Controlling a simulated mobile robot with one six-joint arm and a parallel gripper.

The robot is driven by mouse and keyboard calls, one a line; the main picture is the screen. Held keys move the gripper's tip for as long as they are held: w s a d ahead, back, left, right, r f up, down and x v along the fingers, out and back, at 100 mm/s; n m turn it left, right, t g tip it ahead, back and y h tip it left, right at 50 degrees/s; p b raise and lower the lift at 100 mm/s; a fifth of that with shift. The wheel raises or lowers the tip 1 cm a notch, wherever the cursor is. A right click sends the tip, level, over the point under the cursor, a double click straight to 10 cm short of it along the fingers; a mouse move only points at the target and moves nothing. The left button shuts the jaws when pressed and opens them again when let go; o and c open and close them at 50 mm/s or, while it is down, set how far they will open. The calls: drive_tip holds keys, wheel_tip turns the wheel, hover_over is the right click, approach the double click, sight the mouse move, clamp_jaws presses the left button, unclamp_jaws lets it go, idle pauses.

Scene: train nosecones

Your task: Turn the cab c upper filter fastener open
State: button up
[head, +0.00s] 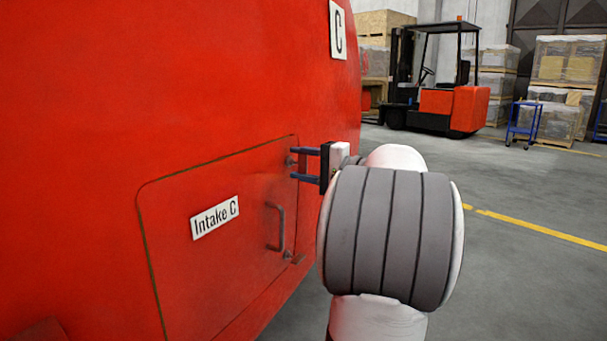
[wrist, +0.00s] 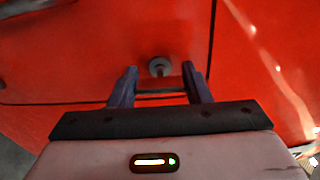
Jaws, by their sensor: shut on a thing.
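The red cab wall marked C carries a hatch (head: 175,270) labelled "Intake C", with a grey handle (head: 279,228). The upper filter fastener (head: 291,160) sits at the hatch's upper right. The fingers partly hide the fastener.
A lower fastener (head: 289,255) sits at the hatch's lower right. The C plate (head: 338,29) is above on the wall. A forklift (head: 450,95), crates (head: 566,60) and a blue cart (head: 523,124) stand far behind. The floor (head: 530,200) on the right is clear.

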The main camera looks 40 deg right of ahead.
idle(0.4)
drive_tip(key=o, duration=1)
drive_tip(key=p+v, duration=0.1)
drive_tip(key=v, duration=0.7)
drive_tip(key=shift+p, duration=0.3)
